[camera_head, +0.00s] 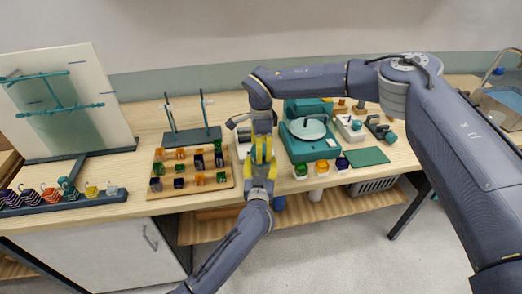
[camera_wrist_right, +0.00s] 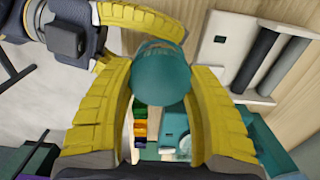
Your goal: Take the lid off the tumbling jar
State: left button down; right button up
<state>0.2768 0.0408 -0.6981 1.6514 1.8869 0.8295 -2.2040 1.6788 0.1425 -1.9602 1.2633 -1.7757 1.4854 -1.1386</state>
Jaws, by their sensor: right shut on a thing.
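My right gripper (camera_head: 262,146) reaches down from above near the front middle of the bench. In the right wrist view its yellow fingers (camera_wrist_right: 160,105) are shut on a teal rounded piece (camera_wrist_right: 157,72) of the tumbling jar. I cannot tell whether this piece is the lid or the body. My left gripper (camera_head: 261,172) is just below the right one in the head view. Its yellow fingers (camera_wrist_right: 128,42) come in from the upper left in the wrist view, close to the teal piece. Whether they grip the jar is hidden. The jar is hidden in the head view.
A wooden board (camera_head: 190,190) with several coloured blocks is left of the grippers. A teal machine with a round plate (camera_head: 306,127) is close on their right, with a green mat (camera_head: 366,156) beyond. A rack (camera_head: 192,138) with two upright rods stands behind.

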jog(key=shift+r, duration=2)
pick_arm(q)
jog(key=shift+c, duration=1.4)
grip_release()
